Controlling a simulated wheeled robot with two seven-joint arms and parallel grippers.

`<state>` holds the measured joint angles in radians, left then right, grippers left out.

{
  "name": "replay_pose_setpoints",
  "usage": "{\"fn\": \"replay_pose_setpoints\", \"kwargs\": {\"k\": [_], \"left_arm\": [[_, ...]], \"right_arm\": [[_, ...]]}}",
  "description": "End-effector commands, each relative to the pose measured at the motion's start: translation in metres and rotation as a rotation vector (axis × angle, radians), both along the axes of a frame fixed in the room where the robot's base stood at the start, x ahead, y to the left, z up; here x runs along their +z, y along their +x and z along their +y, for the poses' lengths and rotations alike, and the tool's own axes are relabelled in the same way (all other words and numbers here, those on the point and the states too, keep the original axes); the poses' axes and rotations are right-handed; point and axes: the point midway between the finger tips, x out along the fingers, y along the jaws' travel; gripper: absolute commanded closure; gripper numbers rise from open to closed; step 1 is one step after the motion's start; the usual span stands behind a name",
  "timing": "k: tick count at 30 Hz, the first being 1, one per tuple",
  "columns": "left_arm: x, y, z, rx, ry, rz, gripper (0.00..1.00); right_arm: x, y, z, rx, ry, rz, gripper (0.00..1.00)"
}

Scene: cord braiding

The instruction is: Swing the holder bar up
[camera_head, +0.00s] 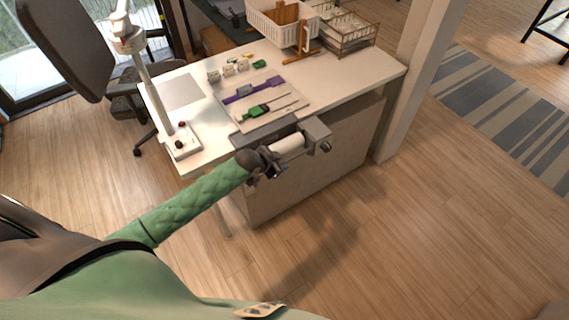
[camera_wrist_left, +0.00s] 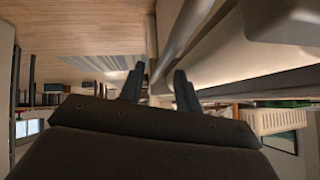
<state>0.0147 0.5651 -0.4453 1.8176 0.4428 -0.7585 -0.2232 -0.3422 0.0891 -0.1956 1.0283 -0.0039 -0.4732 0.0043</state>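A pale cylinder (camera_head: 287,146) sits at the table's front edge, joined to a grey bracket block (camera_head: 316,134). I cannot tell for sure whether it is the holder bar. My left gripper (camera_head: 272,168) is at the front edge, just below and left of the cylinder; contact is unclear. In the left wrist view my two dark fingers (camera_wrist_left: 159,76) stand apart with nothing clear between them. A greyish rod (camera_wrist_left: 180,35) runs beyond the fingertips there. A purple strip (camera_head: 252,91) and a green piece (camera_head: 258,111) lie on a pale board (camera_head: 283,117). My right gripper is out of view.
The white table (camera_head: 350,81) carries a white basket (camera_head: 272,32), a wire rack (camera_head: 348,42) and several small blocks (camera_head: 228,70). A lamp stand (camera_head: 152,90) rises at its left end. A pillar (camera_head: 413,75) stands right. The floor in front is clear.

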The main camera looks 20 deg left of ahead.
Motion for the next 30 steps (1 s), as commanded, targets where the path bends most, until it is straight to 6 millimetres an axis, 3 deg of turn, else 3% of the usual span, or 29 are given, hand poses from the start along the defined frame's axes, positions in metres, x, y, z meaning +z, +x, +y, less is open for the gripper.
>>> {"fn": "replay_pose_setpoints", "kwargs": {"k": [9, 21, 26, 30], "left_arm": [[0.023, -0.023, 0.011, 0.0, -0.001, -0.001, 0.67], [0.027, -0.024, 0.012, 0.0, 0.0, -0.001, 0.67], [0.045, -0.003, 0.012, 0.001, -0.001, -0.039, 0.67], [0.088, 0.042, 0.014, 0.001, 0.003, -0.121, 0.67]], "right_arm": [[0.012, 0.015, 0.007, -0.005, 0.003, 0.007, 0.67], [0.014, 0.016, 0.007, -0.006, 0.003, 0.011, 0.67], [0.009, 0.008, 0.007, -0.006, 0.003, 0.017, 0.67], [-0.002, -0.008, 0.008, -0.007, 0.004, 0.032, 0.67]]}}
